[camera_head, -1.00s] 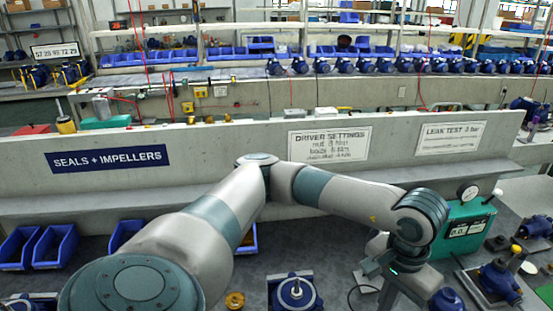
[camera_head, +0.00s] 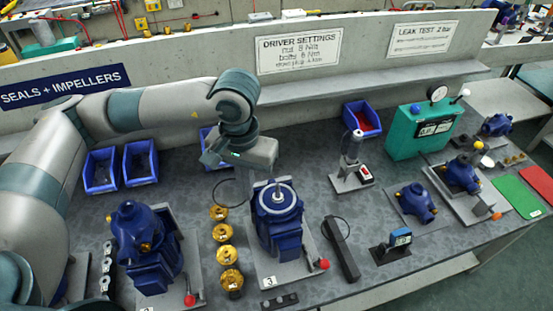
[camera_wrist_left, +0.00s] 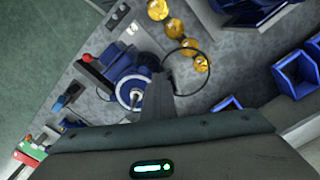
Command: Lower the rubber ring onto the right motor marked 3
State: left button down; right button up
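The right motor marked 3 (camera_head: 277,204) stands upright on a grey plate, blue with a pale round top and a central shaft; its 3 label (camera_head: 268,282) faces front. The rubber ring (camera_head: 213,195) is a thin black loop above the bench, left of the motor top and apart from it. My left gripper (camera_head: 246,180) is shut on the ring's edge, beside the motor. In the left wrist view the gripper (camera_wrist_left: 160,78) lies between the ring (camera_wrist_left: 185,50) and the motor (camera_wrist_left: 126,73). The fingertips are small and dark. My right gripper is out of view.
Several brass impellers (camera_head: 222,233) stand in a row left of the motor. Another blue pump assembly (camera_head: 146,248) stands farther left, and a red knob (camera_head: 324,263) sits at the plate's front. A driver stand (camera_head: 351,172) and a green tester (camera_head: 424,127) are to the right.

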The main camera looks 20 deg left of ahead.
pick_arm(q)
jog(key=shift+a, duration=0.15)
jog(key=w+d+r+n+p, duration=0.4)
jog(key=w+d+n+p, duration=0.1)
jog(key=d+p, duration=0.3)
jog(key=shift+w+d+r, duration=0.4)
jog(key=shift+w+d, duration=0.3)
jog(key=shift+d, duration=0.05)
jog(key=shift+f, duration=0.1)
